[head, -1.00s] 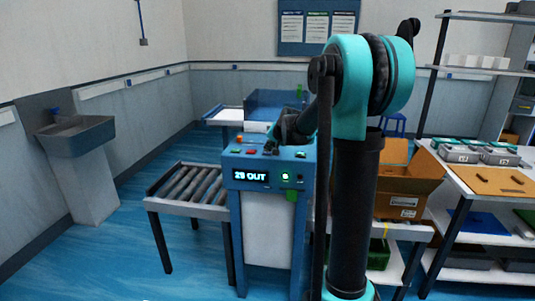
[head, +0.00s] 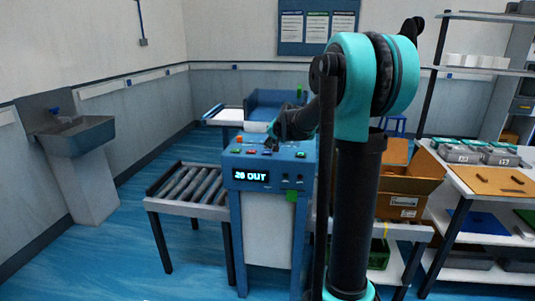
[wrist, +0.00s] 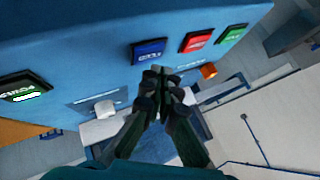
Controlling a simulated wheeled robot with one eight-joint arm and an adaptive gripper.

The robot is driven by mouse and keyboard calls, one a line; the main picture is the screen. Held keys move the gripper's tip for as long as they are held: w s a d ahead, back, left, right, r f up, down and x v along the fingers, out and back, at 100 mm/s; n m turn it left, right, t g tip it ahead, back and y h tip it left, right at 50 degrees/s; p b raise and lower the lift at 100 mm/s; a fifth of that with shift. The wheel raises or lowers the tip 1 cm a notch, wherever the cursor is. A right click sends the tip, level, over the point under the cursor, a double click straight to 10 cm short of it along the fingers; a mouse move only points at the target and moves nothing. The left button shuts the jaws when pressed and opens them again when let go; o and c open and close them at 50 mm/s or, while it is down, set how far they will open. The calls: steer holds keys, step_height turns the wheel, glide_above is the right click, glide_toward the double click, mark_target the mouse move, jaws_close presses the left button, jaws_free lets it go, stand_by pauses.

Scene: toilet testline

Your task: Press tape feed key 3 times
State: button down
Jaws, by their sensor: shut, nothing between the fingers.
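The blue machine (head: 262,205) stands in the middle of the head view, with a lit display (head: 251,176) that seems to read "26 OUT". In the wrist view its panel carries a blue key (wrist: 149,51), a red key (wrist: 196,41), a green key (wrist: 232,34) and a dark key with bright lettering (wrist: 24,88). The labels are too small to read, so I cannot tell which is the tape feed key. My gripper (wrist: 157,72) is shut and empty, its tips close to the blue key. I cannot tell whether they touch it.
An orange knob (wrist: 209,71) sits beside the red and green keys. A roller conveyor (head: 190,190) stands left of the machine. An open cardboard box (head: 405,190) and a bench (head: 490,195) are on the right.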

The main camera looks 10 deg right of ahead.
mark_target(268, 153)
steer(key=shift+r, duration=0.15)
steer(key=shift+r, duration=2.35)
step_height(268, 153, up, 4)
steer(key=shift+f, duration=0.1)
stand_by(0.4)
steer(key=shift+f, duration=4.4)
steer(key=shift+f, duration=0.2)
steer(key=shift+f, duration=0.25)
